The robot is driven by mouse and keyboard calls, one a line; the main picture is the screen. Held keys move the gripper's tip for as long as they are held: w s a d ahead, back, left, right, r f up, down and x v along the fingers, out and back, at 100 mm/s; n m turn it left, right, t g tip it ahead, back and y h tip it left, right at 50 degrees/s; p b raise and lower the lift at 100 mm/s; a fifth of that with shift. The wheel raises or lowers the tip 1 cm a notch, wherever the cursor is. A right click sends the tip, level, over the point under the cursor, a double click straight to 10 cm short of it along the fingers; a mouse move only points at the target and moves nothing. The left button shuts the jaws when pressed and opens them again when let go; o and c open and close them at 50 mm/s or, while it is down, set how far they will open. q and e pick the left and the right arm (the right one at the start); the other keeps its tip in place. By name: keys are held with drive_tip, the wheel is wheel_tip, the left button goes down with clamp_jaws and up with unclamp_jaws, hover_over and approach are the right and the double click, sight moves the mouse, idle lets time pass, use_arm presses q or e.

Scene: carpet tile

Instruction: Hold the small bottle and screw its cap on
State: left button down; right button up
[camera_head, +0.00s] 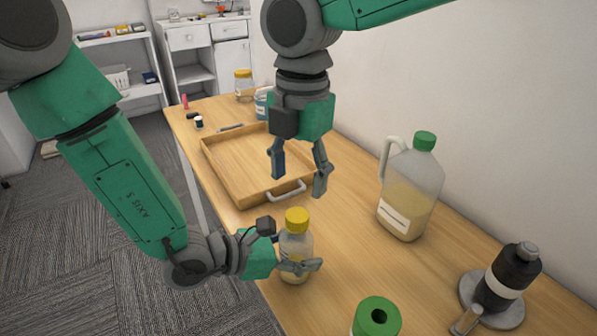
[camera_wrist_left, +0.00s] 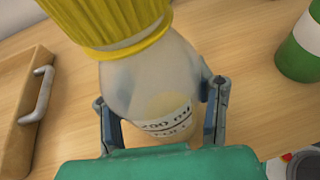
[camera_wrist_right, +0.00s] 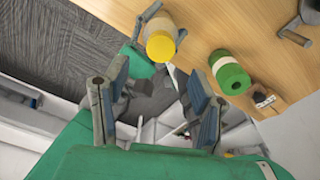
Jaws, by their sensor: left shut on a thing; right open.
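The small bottle (camera_head: 294,247) is clear with a label and stands upright near the table's front edge. Its yellow cap (camera_head: 297,221) sits on its top; I cannot tell how tight it is. My left gripper (camera_head: 299,267) is shut around the bottle's body, and the left wrist view shows a finger on each side of the bottle (camera_wrist_left: 150,85). My right gripper (camera_head: 299,183) is open and empty above the table, higher than the cap and behind it. The right wrist view shows the cap (camera_wrist_right: 161,47) beyond its open fingers (camera_wrist_right: 155,112).
A wooden tray (camera_head: 222,172) with metal handles lies behind the bottle. A large jug (camera_head: 411,190) with a green cap stands to the right. A green cylinder (camera_head: 377,318) and a dark bottle on a grey disc (camera_head: 505,278) are at the front right. Jars stand at the far end.

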sight(295, 213)
drive_tip(key=shift+s+a+f, duration=0.1)
drive_tip(key=shift+f, duration=1.9)
drive_tip(key=shift+s+a+f, duration=0.1)
drive_tip(key=shift+f, duration=1.85)
clamp_jaws()
drive_tip(key=m, duration=0.3)
drive_tip(key=shift+m, duration=0.3)
drive_tip(key=m, duration=1.3)
drive_tip(key=shift+a, duration=0.15)
drive_tip(key=shift+w, duration=0.1)
